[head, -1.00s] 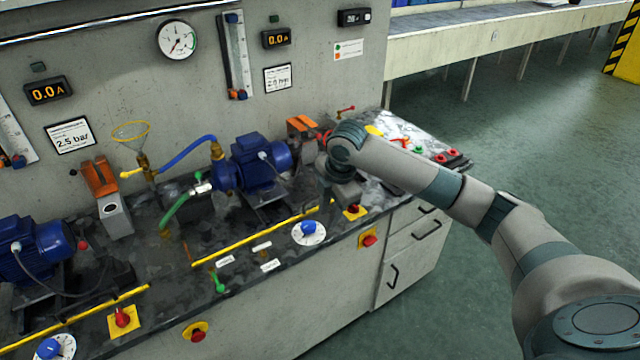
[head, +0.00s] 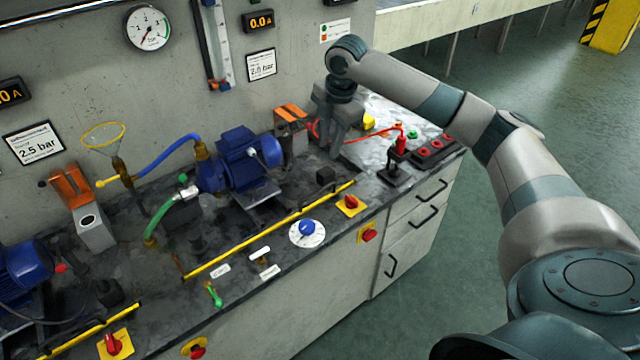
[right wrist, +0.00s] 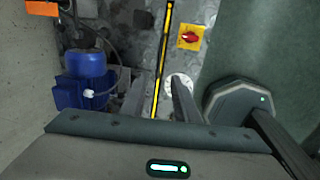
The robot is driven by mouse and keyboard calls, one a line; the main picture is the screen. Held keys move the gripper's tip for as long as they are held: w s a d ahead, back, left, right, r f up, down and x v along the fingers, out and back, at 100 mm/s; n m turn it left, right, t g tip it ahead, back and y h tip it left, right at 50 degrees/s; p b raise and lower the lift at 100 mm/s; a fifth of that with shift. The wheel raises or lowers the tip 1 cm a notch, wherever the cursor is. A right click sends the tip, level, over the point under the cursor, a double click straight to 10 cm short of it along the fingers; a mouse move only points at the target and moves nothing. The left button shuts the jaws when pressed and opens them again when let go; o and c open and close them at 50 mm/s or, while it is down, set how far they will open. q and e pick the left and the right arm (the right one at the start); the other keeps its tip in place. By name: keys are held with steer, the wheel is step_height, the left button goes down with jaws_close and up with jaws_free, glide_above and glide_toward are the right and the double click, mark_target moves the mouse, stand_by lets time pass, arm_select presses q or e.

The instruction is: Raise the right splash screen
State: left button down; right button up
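The right splash screen shows as a yellow strip (head: 270,229) low along the bench front, before the right blue pump motor (head: 247,158). No upright panel shows above it. My right gripper (head: 335,145) points down above the bench, behind and above the strip's right end, apart from it in the head view. In the right wrist view its fingers (right wrist: 158,100) are spread and empty, with the yellow strip (right wrist: 164,55) running between them in the picture, below. The motor also shows there (right wrist: 85,80). My left gripper is not in view.
A blue-knobbed dial (head: 307,232) and a red switch on a yellow plate (head: 350,205) sit in front of the strip. Another yellow strip (head: 90,330) lies at the lower left.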

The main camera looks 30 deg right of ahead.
mark_target(320, 190)
steer(key=w+f+p, duration=0.1)
steer(key=f, duration=0.4)
steer(key=w+f+p, duration=0.1)
steer(key=f, duration=0.5)
steer(key=w+f+p, duration=0.1)
steer(key=f+p, duration=0.1)
steer(key=f, duration=0.4)
steer(key=shift+w+a+f, duration=0.1)
steer(key=shift+w+a, duration=0.05)
steer(key=shift+w, duration=0.05)
jaws_close()
